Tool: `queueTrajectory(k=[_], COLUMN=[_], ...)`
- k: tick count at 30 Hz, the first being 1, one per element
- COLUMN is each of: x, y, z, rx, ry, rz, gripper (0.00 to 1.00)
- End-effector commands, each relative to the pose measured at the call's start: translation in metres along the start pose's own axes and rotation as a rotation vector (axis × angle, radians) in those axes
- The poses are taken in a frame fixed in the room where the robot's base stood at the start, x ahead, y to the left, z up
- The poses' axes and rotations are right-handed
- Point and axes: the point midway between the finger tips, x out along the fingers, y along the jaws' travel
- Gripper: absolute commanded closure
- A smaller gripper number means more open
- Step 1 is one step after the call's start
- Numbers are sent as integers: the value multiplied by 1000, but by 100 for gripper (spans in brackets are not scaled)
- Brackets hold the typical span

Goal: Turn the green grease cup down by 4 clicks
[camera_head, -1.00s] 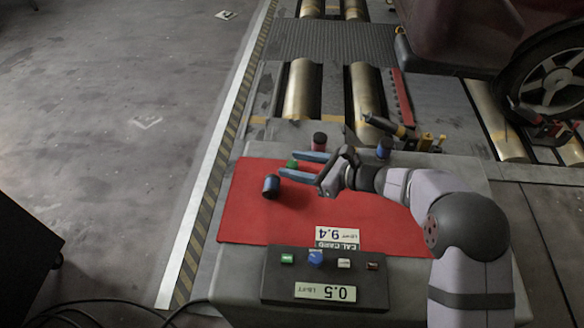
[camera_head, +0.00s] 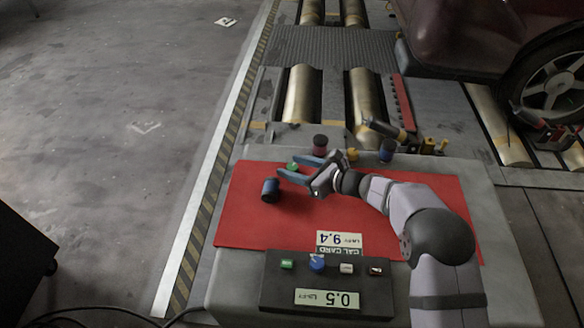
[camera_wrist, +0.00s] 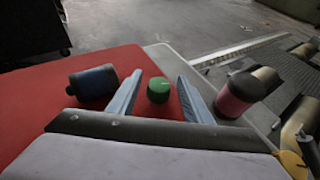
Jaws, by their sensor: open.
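The green grease cup (camera_head: 293,166) is a small round knob near the back edge of the red mat. In the wrist view the green cup (camera_wrist: 158,90) shows a light line on its top and lies between the two fingertips, a little beyond them. My gripper (camera_head: 296,168) is open with blue-grey fingers; the wrist view shows both fingers (camera_wrist: 155,88) apart on either side of the cup. No contact with the cup is visible, and the depth of the gap is hard to tell.
A blue and black cylinder (camera_head: 270,190) lies on the red mat (camera_head: 245,220) close to my left finger. A red and black cylinder (camera_head: 320,145) stands behind. A control box (camera_head: 325,283) with display reading 0.5 is at the front. A cal card (camera_head: 338,241) reads 9.4.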

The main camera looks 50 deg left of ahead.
Motion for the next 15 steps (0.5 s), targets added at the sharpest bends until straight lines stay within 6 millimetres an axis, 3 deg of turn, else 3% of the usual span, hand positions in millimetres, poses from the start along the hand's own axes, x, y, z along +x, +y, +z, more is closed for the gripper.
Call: queueTrajectory(k=[13,15], x=[9,9], y=[0,0], z=[0,0], rx=[0,0], ry=[0,0], rz=[0,0], gripper=[55,71])
